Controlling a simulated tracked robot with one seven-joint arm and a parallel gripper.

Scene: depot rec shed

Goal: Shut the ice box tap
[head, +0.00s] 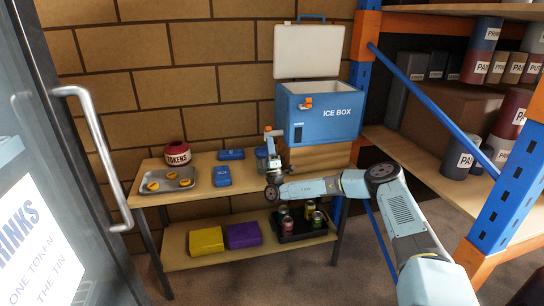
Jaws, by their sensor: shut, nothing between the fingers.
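The blue ice box (340,128), with "ICE BOX" on its front, stands on a wooden support at the back, its pale lid (309,52) raised. A small orange tap (306,103) shows on the upper left of its front; whether it is open or shut is too small to tell. My gripper (269,134) is shut and empty, to the lower left of the tap and apart from it in the picture. Its distance from the box in depth cannot be told.
A wooden bench holds a red TOKENS pot (177,154), a metal tray (168,181) and blue packs (221,176). Tins stand in a black tray (303,233) below. Shelving with an orange and blue frame (508,200) is at right, a glass door (75,180) at left.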

